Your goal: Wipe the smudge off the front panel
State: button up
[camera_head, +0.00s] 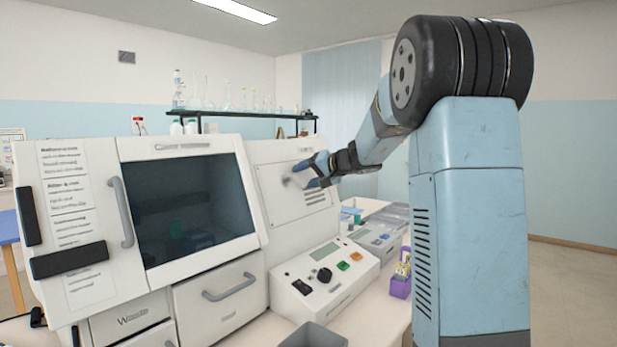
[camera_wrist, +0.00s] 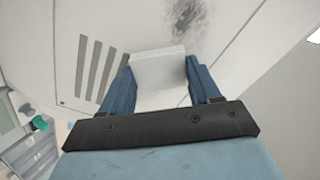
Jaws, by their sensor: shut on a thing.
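The white front panel (camera_head: 290,208) is on the right part of the large white machine, with dark vent slots. In the wrist view the panel (camera_wrist: 110,22) fills most of the picture. A dark grey speckled smudge (camera_wrist: 186,18) shows on it, just beyond my fingertips. My gripper (camera_head: 303,176) is at the upper part of the panel. It is shut on a white block-like wiping pad (camera_wrist: 158,68), held between the two blue fingers. The pad's far edge is beside the smudge's lower end. Whether the pad touches the panel is unclear.
A control box (camera_head: 325,278) with a knob and coloured buttons stands below the panel. A purple rack (camera_head: 400,285) stands to the right. The dark glass door (camera_head: 190,205) is left of the panel.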

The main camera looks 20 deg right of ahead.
aim_at(281, 181)
jog(key=shift+s+a, duration=0.1)
jog(key=shift+s+a, duration=0.55)
jog(key=shift+a, duration=0.2)
jog(key=shift+s+a, duration=0.5)
jog(key=shift+a, duration=0.25)
jog(key=shift+s+a, duration=0.5)
jog(key=shift+a, duration=0.35)
jog(key=shift+s+a, duration=0.45)
jog(key=shift+a, duration=0.4)
jog(key=shift+s, duration=0.1)
jog(key=shift+v, duration=2.95)
jog(key=shift+d, duration=0.15)
jog(key=v, duration=0.2)
jog(key=shift+s+d+r, duration=0.2)
jog(key=shift+s, duration=0.1)
